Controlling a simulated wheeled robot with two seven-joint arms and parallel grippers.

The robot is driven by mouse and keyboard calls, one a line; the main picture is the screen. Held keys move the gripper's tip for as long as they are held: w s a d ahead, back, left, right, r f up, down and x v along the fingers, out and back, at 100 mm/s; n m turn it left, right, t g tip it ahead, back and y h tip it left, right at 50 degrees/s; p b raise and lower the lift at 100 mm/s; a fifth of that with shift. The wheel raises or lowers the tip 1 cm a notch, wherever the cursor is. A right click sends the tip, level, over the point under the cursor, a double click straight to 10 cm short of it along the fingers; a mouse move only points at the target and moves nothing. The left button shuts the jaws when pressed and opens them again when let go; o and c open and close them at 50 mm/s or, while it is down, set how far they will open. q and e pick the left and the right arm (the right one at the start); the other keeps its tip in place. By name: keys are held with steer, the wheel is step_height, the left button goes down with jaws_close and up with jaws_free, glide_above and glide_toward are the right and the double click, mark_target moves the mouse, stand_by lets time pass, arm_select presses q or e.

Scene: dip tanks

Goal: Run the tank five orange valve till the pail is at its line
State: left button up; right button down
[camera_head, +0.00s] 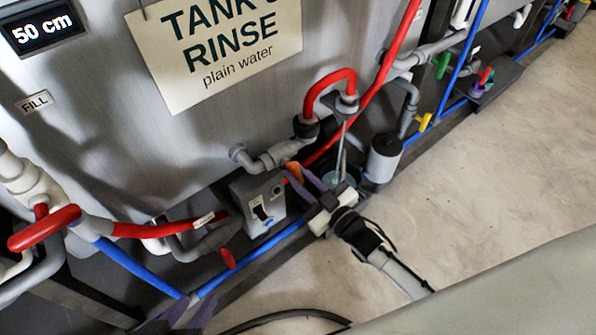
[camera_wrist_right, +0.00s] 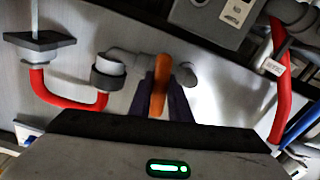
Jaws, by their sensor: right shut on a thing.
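The orange valve handle (camera_head: 293,171) is at the foot of the tank under the "TANK 5 RINSE plain water" sign (camera_head: 225,50). My right gripper (camera_head: 302,178) has its purple fingers shut around it. In the right wrist view the orange handle (camera_wrist_right: 160,85) stands between the fingers (camera_wrist_right: 161,98). A teal pail (camera_head: 341,179) shows partly behind this gripper, below the red hose outlet (camera_head: 346,103). A thin pale column, looking like running water, drops from the outlet toward the pail. The pail's line and level are hidden.
A grey switch box (camera_head: 258,203) stands left of the valve. A grey canister (camera_head: 383,158) hangs right of the pail. A red lever (camera_head: 43,228) and pipes are at the far left. The blue pipe (camera_head: 250,255) runs along the tank foot. Floor (camera_head: 480,160) is clear at right.

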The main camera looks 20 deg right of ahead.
arm_select(q)
steer(key=shift+s+a+r+p, duration=0.1)
steer(key=shift+a+r+p, duration=0.05)
steer(key=shift+r+p, duration=0.2)
arm_select(e)
steer(key=shift+m, duration=1.2)
arm_select(q)
steer(key=shift+r+t, duration=0.1)
steer(key=shift+t, duration=0.2)
arm_select(e)
steer(key=c, duration=1.6)
jaws_free()
steer(key=shift+c, duration=0.2)
steer(key=shift+s, duration=0.15)
